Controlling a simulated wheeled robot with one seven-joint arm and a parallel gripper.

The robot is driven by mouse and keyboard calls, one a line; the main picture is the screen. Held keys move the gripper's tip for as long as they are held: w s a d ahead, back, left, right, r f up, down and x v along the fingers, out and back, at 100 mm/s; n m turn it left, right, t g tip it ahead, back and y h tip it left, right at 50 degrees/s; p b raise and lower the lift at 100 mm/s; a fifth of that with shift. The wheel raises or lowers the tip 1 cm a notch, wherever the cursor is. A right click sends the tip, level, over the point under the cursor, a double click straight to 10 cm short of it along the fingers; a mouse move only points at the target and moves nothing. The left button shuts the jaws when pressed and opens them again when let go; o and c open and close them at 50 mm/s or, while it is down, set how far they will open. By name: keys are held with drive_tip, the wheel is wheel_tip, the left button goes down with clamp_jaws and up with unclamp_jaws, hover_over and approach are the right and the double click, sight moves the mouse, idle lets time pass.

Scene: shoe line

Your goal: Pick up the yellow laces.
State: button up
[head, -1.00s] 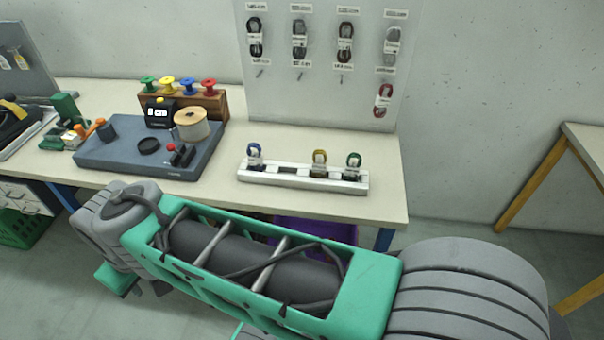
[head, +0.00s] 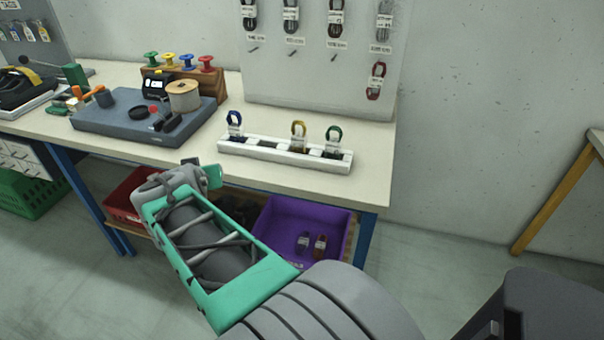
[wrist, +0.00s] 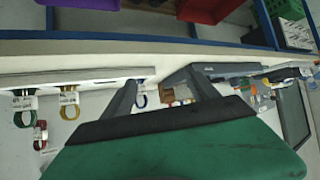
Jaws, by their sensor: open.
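The yellow laces (head: 298,131) stand as an upright loop with a white label in the white slotted holder (head: 255,153) on the bench. They sit between the blue laces (head: 234,124) and the green laces (head: 333,138), nearer the green. The blue laces (wrist: 141,98) appear beside the left finger there, partly hidden. In the head view my gripper is by the bench's front edge, left of the holder; its fingertips are hard to make out.
A pegboard (head: 310,85) with hanging laces stands behind the holder. A grey work mat (head: 100,124) with a spool and tools lies to the left. A purple bin (head: 275,232) and a red bin (head: 122,204) are under the bench. The bench front right of the holder is clear.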

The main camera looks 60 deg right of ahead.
drive_tip(key=s+d+f+m+g+h+b, duration=0.1)
drive_tip(key=s+d+f+m+h+b, duration=0.3)
drive_tip(key=d, duration=0.6)
drive_tip(key=m+g+h+b, duration=0.2)
drive_tip(key=g+h+b, duration=0.1)
drive_tip(key=h+b, duration=0.15)
approach(298, 140)
drive_tip(key=d, duration=0.1)
drive_tip(key=w+d+f, duration=0.1)
drive_tip(key=d, duration=0.1)
drive_tip(key=shift+d+f+p, duration=0.1)
drive_tip(key=shift+p, duration=0.25)
drive_tip(key=shift+h, duration=0.25)
drive_tip(key=d, duration=0.8)
drive_tip(key=shift+w, duration=0.4)
drive_tip(key=shift+a, duration=0.1)
drive_tip(key=c, duration=1.4)
drive_tip(key=shift+r, duration=0.3)
drive_tip(key=shift+c, duration=0.2)
